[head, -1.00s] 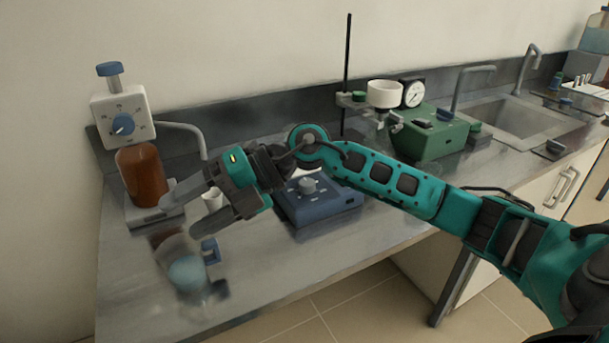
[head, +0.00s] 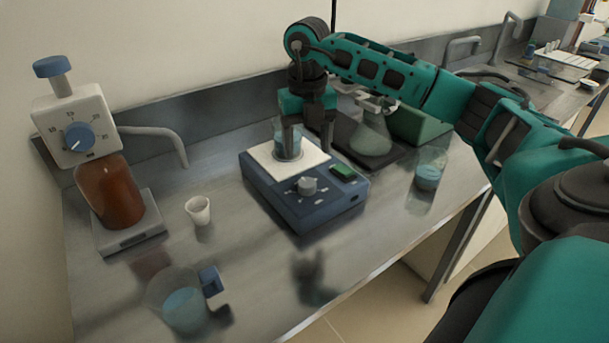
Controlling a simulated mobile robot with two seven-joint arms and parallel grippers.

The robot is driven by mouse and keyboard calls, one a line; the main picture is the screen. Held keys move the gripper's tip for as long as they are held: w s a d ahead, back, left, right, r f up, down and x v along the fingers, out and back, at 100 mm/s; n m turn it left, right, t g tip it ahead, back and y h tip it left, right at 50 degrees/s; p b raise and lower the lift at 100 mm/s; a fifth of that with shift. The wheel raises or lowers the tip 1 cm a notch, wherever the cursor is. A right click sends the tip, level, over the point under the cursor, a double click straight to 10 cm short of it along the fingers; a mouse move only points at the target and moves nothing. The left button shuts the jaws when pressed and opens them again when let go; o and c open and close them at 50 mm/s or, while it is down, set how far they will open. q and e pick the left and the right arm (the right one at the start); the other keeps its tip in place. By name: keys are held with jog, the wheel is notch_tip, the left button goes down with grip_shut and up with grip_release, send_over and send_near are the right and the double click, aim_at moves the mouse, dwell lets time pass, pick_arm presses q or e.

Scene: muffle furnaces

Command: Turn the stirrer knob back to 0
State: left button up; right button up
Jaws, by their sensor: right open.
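The stirrer (head: 330,211) is a blue box with a white top plate (head: 262,152), standing mid-bench. Its grey stirrer knob (head: 307,186) is on the sloped front panel among small marks; the setting is too small to read. A glass beaker with bluish liquid (head: 284,150) stands on the plate. My right gripper (head: 310,148) points down over the plate, behind and above the knob, with fingers apart and nothing gripped. One finger overlaps the beaker in view; whether it touches is unclear. My left gripper is not in view.
A green button (head: 343,172) is beside the knob. A brown bottle with dispenser (head: 110,192), white cup (head: 198,210) and beaker (head: 185,307) are at left. Another beaker (head: 428,174) and a flask (head: 373,134) are at right. Bench before the stirrer is clear.

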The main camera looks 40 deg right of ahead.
aim_at(307, 181)
notch_tip(307, 181, down, 8)
jog(key=shift+r, duration=0.1)
jog(key=shift+f, duration=0.45)
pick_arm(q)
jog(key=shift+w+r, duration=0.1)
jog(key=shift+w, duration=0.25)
pick_arm(e)
jog(key=shift+f, duration=0.1)
jog(key=c, duration=1.1)
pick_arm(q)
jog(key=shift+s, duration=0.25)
pick_arm(e)
jog(key=shift+o, duration=0.2)
